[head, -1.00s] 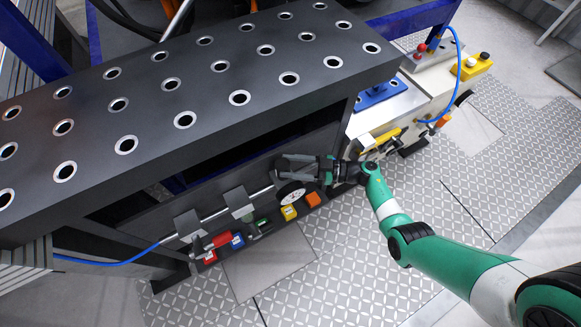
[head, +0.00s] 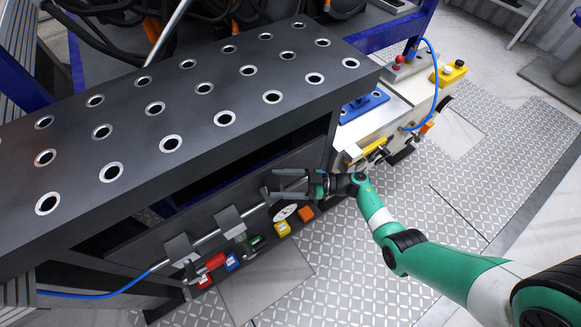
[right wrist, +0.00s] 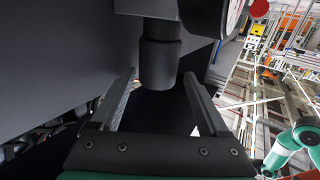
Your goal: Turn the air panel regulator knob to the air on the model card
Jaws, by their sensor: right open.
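My right gripper (head: 267,184) is open at the front of the black bench, just above a white-faced round gauge (head: 285,211) on the air panel. In the right wrist view, a dark stepped cylinder (right wrist: 160,62), which looks like the regulator knob, hangs between the two open fingers (right wrist: 155,100). I cannot tell whether either finger touches it. A round gauge edge (right wrist: 232,15) shows beside it at the top. In the head view the gripper largely hides the knob. I cannot make out a model card. My left gripper is not in view.
The black bench top (head: 200,110) with round holes overhangs the panel. A blue hose (head: 100,294) runs left. The patterned floor (head: 360,270) in front is clear.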

